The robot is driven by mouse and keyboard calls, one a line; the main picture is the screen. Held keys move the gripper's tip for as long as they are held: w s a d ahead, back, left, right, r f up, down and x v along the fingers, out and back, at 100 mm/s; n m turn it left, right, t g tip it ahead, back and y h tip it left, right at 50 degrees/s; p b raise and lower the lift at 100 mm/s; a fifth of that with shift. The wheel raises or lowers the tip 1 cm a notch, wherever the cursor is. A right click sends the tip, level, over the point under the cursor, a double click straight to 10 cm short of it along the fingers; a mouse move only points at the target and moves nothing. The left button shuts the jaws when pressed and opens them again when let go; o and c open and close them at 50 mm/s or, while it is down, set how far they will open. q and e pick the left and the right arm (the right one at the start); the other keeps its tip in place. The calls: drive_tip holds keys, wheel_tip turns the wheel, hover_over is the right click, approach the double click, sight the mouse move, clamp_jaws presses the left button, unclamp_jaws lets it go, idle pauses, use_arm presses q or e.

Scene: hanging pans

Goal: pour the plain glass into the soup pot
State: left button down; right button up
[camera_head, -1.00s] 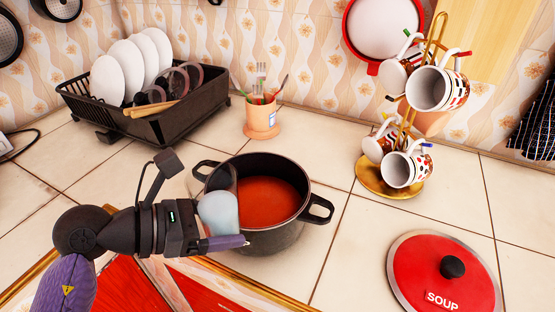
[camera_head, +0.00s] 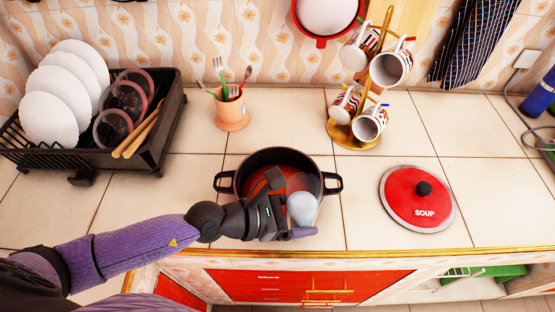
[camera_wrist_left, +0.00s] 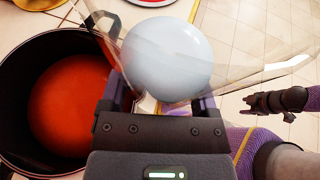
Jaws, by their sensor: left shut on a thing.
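The plain glass (camera_head: 302,208) is clear with a pale bluish-white filling. My left gripper (camera_head: 287,212) is shut on it and holds it at the front right of the soup pot (camera_head: 228,184). In the head view the glass overlaps the pot's front rim, and I cannot tell its exact tilt. The pot is black with two handles and holds red soup. In the left wrist view the filling (camera_wrist_left: 168,60) shows between the fingers, and the pot (camera_wrist_left: 14,110) is to the left. My right gripper (camera_wrist_left: 278,102) shows at the right of that view; its jaws are unclear.
A red lid marked SOUP (camera_head: 405,205) lies right of the pot. Behind stand a gold mug stand (camera_head: 352,138) and an orange utensil cup (camera_head: 232,114). A black dish rack (camera_head: 165,125) with plates is at the left. The counter between pot and lid is clear.

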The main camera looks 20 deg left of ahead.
use_arm(q)
drive_tip(key=shift+s+a+f+p, duration=0.1)
drive_tip(key=shift+s+a+p, duration=0.3)
drive_tip(key=shift+s, duration=0.2)
drive_tip(key=shift+s+a+f, duration=0.1)
drive_tip(key=shift+s+f, duration=0.1)
drive_tip(key=shift+f, duration=0.25)
use_arm(e)
drive_tip(key=shift+w+a+r, duration=0.1)
drive_tip(key=shift+a+r, duration=0.1)
drive_tip(key=shift+r, duration=0.3)
drive_tip(key=shift+w+a+r, duration=0.1)
drive_tip(key=shift+a+r, duration=0.05)
drive_tip(key=shift+r, duration=0.35)
use_arm(q)
drive_tip(key=shift+t, duration=0.3)
drive_tip(key=shift+f+n, duration=0.15)
drive_tip(key=shift+n, duration=0.15)
use_arm(e)
drive_tip(key=shift+a+f, duration=0.1)
